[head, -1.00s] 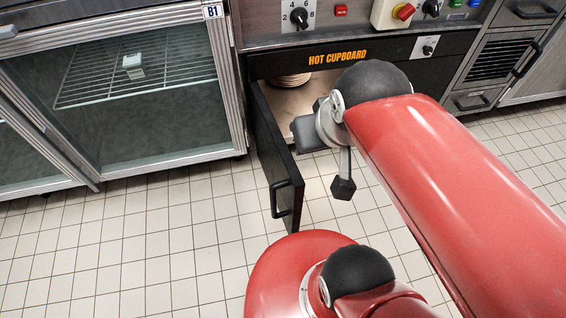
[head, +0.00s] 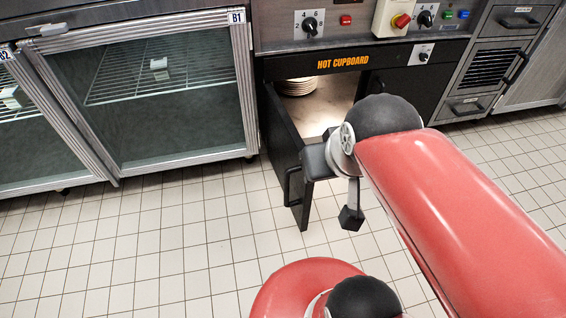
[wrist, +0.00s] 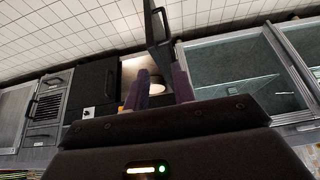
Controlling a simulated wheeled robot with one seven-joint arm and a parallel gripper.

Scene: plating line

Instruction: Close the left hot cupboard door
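The left hot cupboard door (head: 284,160) is a dark panel with a black bar handle (head: 291,187). It stands open, swung out from the hot cupboard (head: 300,68), so the lit interior shows. The fingers point at the cupboard opening and door; contact cannot be told. In the head view my arm hides much of the gripper, close to the door's right side.
A stack of plates (head: 296,87) sits inside the hot cupboard. The closed right door (head: 412,88) is partly behind my red arm. A glass-fronted cabinet (head: 165,100) stands to the left, and a steel unit (head: 490,60) with drawers to the right. The tiled floor (head: 170,235) left of the door is clear.

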